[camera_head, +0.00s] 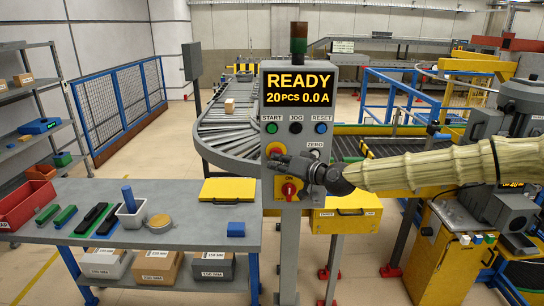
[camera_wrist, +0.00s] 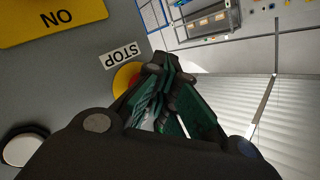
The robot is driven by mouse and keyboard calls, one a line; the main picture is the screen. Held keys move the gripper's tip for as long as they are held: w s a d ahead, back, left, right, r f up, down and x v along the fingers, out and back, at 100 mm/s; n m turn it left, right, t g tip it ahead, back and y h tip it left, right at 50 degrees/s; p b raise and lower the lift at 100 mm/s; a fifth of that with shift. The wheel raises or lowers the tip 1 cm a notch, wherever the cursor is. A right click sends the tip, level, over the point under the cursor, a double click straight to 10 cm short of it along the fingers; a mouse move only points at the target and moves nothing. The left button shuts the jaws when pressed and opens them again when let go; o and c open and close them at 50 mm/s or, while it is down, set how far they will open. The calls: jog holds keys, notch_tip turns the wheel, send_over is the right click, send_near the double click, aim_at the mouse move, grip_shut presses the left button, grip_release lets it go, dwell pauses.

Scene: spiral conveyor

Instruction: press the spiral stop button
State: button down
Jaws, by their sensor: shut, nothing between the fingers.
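The grey control panel (camera_head: 280,111) stands on a post, its screen reading READY. The spiral stop button is a red mushroom button on a yellow ring (camera_head: 269,147); my gripper partly covers it in the head view. In the wrist view, its yellow ring (camera_wrist: 121,80) shows beside the STOP label (camera_wrist: 121,55), with the red part mostly behind my fingers. My gripper (camera_head: 276,164) is shut and empty, with its fingertips (camera_wrist: 160,66) close to the button. I cannot tell whether they touch it.
START (camera_head: 271,128), JOG (camera_head: 296,128) and RESET (camera_head: 320,128) buttons sit above. A yellow plate with a red rotary switch (camera_head: 289,190) is below. A grey workbench (camera_head: 170,193) stands at left, and the spiral conveyor (camera_head: 225,135) is behind the panel.

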jog(key=shift+s, duration=0.95)
jog(key=s, duration=0.5)
dwell(0.3)
jog(key=shift+f, duration=0.15)
dwell(0.4)
